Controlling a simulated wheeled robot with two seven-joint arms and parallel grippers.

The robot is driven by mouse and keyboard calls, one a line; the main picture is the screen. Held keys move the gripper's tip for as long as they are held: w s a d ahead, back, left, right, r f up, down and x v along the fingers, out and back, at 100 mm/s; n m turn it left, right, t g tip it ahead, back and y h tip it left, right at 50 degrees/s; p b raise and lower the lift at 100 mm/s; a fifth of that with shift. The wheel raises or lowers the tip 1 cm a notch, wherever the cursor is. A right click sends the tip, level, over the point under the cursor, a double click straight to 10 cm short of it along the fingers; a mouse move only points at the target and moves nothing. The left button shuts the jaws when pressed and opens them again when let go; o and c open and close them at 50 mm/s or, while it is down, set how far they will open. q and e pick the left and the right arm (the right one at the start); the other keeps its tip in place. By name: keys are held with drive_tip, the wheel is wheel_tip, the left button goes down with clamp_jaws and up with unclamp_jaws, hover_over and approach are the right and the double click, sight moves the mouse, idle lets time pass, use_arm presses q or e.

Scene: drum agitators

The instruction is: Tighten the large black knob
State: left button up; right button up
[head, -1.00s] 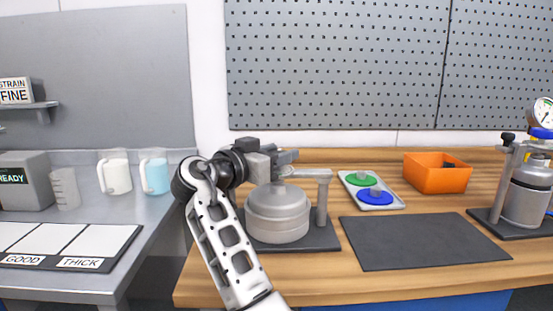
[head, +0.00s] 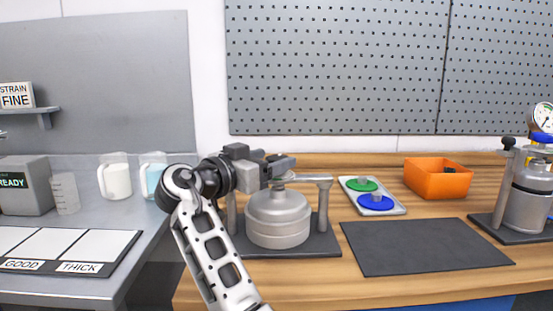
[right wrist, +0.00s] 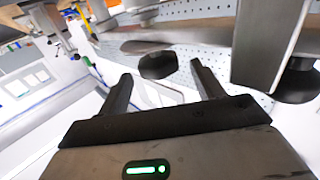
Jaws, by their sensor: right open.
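The large black knob (right wrist: 158,65) shows in the right wrist view as a dark faceted shape under a bar, between and beyond my fingertips. In the head view my gripper and wrist hide the place above the left post, and I cannot make out the knob there. My right gripper (head: 282,162) is open, above the left part of the silver lidded drum (head: 277,220). Its two fingers also show in the right wrist view (right wrist: 161,72), apart with nothing held. I cannot tell whether they touch the knob. My left gripper is not in view.
The drum stands on a dark base with a post (head: 323,205) and crossbar at right. A black mat (head: 425,247), a tray (head: 398,208) with green and blue discs, and an orange bin (head: 437,180) lie to the right. A second drum station (head: 527,190) stands far right.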

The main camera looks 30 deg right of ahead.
drive_tip(key=b+v, duration=0.1)
drive_tip(key=v, duration=1.2)
drive_tip(key=shift+a, duration=0.15)
